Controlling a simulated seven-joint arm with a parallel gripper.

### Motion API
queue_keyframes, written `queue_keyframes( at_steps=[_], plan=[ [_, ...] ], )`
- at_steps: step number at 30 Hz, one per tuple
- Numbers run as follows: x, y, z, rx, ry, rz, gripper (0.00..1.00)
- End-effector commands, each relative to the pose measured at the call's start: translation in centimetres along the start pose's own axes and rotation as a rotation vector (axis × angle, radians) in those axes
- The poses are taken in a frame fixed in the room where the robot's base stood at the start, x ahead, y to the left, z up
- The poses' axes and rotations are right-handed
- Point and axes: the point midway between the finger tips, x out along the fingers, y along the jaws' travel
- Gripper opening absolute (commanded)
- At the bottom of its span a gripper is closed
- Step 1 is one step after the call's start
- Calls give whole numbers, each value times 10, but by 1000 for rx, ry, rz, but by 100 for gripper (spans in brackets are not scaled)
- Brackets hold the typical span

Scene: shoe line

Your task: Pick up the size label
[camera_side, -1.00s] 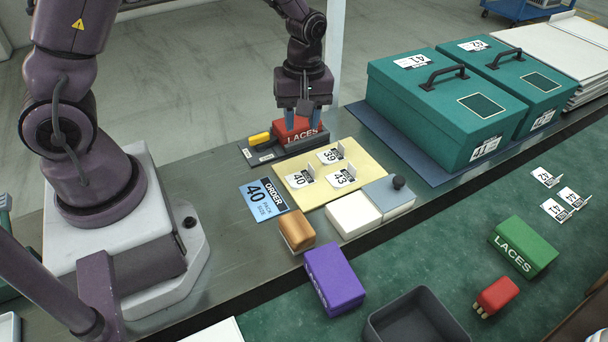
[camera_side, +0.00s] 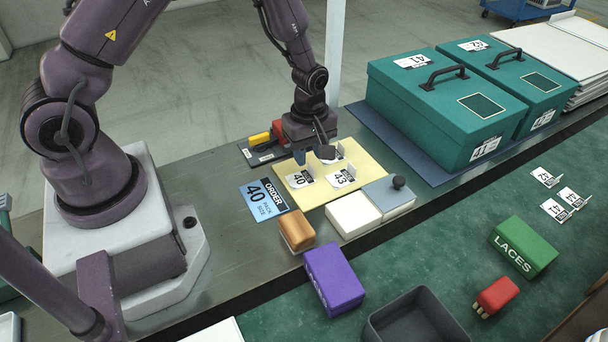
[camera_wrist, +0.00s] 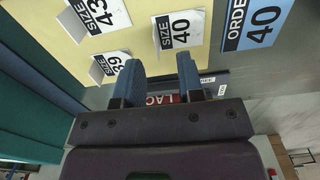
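Three white size labels stand on a pale yellow board (camera_side: 318,196): the size 40 label (camera_side: 300,178) at left, the size 43 label (camera_side: 342,178) at right, and the size 39 label (camera_side: 335,158) behind, partly hidden by my gripper. A blue order card (camera_side: 264,201) reading 40 lies beside the board. My gripper (camera_side: 313,156) is low over the board's back part, near the 40 and 39 labels. In the wrist view my gripper (camera_wrist: 159,82) is open, with nothing between its blue fingertips. The size 40 label (camera_wrist: 180,30) shows just beyond the fingers there.
A red laces box (camera_side: 279,131) sits behind my gripper, beside a yellow piece (camera_side: 259,139). A white-and-grey block (camera_side: 354,214), an orange box (camera_side: 296,230) and a purple box (camera_side: 334,278) stand in front. Large teal boxes (camera_side: 425,110) stand to the right.

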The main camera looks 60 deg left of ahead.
Motion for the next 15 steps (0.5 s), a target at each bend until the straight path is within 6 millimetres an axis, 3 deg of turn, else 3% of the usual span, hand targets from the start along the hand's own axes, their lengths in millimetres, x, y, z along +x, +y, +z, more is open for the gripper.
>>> queue_keyframes(
  at_steps=[6,15],
  plan=[
    [30,2,0,-1,0,-2,35],
    [34,2,0,-1,0,1,33]
  ],
)
